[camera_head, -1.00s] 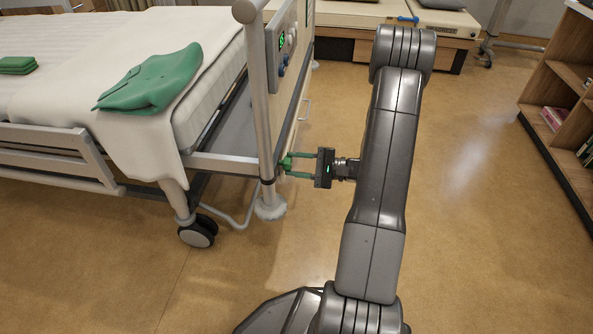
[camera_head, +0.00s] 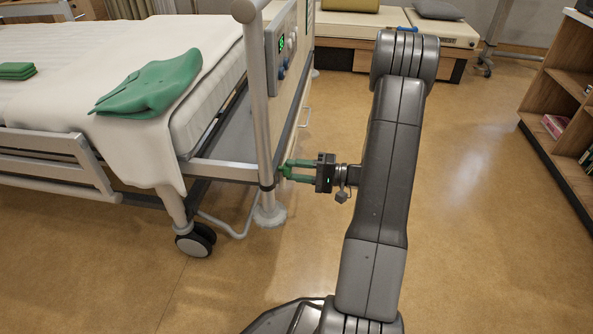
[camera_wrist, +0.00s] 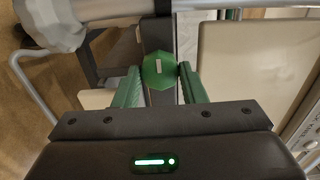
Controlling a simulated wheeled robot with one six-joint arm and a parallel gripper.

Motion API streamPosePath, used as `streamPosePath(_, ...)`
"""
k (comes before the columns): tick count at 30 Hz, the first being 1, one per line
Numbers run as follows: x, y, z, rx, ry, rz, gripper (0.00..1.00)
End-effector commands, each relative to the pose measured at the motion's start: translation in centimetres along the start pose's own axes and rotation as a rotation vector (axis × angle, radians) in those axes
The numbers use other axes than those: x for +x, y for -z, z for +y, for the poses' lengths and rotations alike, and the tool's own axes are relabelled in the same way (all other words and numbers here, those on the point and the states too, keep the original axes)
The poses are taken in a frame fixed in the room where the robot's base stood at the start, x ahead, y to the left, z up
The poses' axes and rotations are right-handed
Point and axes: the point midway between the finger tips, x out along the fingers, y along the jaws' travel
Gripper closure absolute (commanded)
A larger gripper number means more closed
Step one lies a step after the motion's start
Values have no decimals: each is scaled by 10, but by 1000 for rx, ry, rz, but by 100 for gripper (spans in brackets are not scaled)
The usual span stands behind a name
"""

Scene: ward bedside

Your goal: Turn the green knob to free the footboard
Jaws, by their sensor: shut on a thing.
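The green knob (camera_wrist: 160,72) is a faceted disc with a pale mark on its face, in the middle of the wrist view between my two green fingers. In the head view the knob (camera_head: 285,169) sits low on the bed's end, beside the corner post. My gripper (camera_wrist: 158,82) is shut on it; the gripper also shows in the head view (camera_head: 297,171), reaching in from the right. The footboard (camera_head: 295,85) stands upright at the bed's end, seen nearly edge-on. Whatever lies behind the knob is hidden.
The bed (camera_head: 60,90) carries a folded green cloth (camera_head: 150,85). A control panel (camera_head: 284,44) is on the footboard's upper part. A bed castor (camera_head: 196,240) stands on the floor. A low bench (camera_head: 375,28) is behind, a bookshelf (camera_head: 565,110) at right. Floor between is clear.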

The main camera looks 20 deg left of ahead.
Motion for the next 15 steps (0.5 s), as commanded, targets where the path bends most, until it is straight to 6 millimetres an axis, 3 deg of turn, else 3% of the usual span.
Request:
streamPosePath(14, 0, 0, 1, -13, -2, -1, 85)
streamPosePath(15, 0, 0, 1, -13, -2, -1, 59)
